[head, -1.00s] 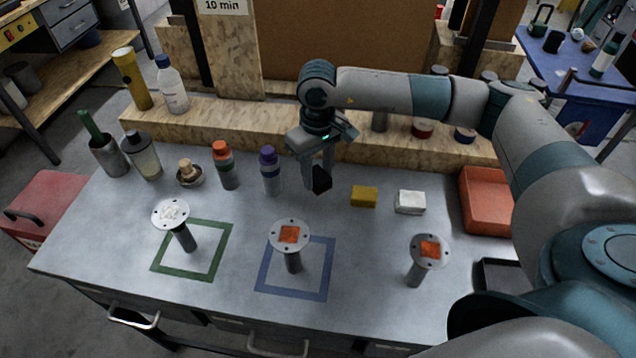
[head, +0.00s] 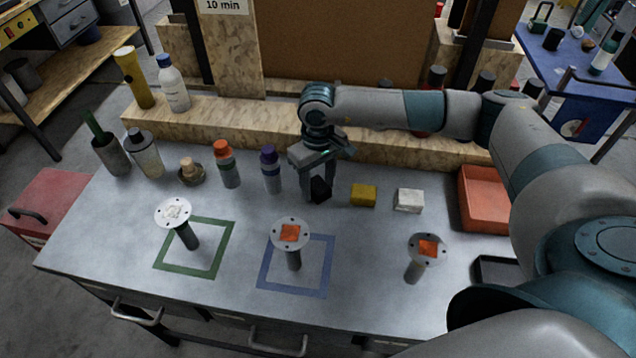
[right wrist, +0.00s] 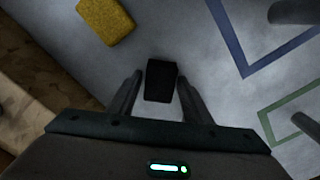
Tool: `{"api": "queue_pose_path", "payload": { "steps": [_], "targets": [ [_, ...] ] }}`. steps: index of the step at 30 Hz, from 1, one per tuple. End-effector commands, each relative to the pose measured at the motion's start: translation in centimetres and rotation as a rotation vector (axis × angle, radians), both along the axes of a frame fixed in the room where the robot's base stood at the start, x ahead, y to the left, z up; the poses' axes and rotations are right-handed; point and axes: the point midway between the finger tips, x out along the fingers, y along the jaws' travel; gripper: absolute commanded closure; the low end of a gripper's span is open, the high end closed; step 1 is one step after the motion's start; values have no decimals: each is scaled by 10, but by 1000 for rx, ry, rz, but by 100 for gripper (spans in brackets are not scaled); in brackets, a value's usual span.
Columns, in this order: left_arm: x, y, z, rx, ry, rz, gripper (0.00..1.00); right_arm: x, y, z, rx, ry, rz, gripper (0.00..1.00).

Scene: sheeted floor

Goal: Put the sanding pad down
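The sanding pad (head: 319,189) is a small black block at the bench top, left of the yellow block. My right gripper (head: 313,187) points down over it. In the right wrist view the black pad (right wrist: 161,80) sits between the two fingertips of my right gripper (right wrist: 160,84), with narrow gaps visible on both sides. The fingers look open around it, not pressed on it. The pad appears to rest on the grey bench, though its underside is hidden. My left gripper is not in view.
A yellow block (head: 363,195) and a white block (head: 409,200) stand to the right, before a red-orange bin (head: 484,205). A purple-capped bottle (head: 271,172) stands close left. Flanged posts stand in front, two by the green (head: 225,248) and blue (head: 328,268) outlines.

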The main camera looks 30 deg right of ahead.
Motion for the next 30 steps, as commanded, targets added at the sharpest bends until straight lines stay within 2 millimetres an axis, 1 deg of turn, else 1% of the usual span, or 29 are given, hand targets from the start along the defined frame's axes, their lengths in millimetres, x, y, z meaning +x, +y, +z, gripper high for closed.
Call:
{"api": "queue_pose_path", "payload": {
  "steps": [11,15,17,20,27,30],
  "targets": [
    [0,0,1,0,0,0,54,0,0,1,0,0,0,47],
    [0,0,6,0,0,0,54,0,0,5,0,0,0,47],
    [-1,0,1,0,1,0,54,1,0,6,0,-2,0,47],
    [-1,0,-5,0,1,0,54,1,0,17,1,-3,0,47],
    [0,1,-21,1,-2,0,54,1,0,57,1,-5,0,47],
    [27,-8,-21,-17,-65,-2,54,1,0,73,1,-5,0,47]
  ]
}}
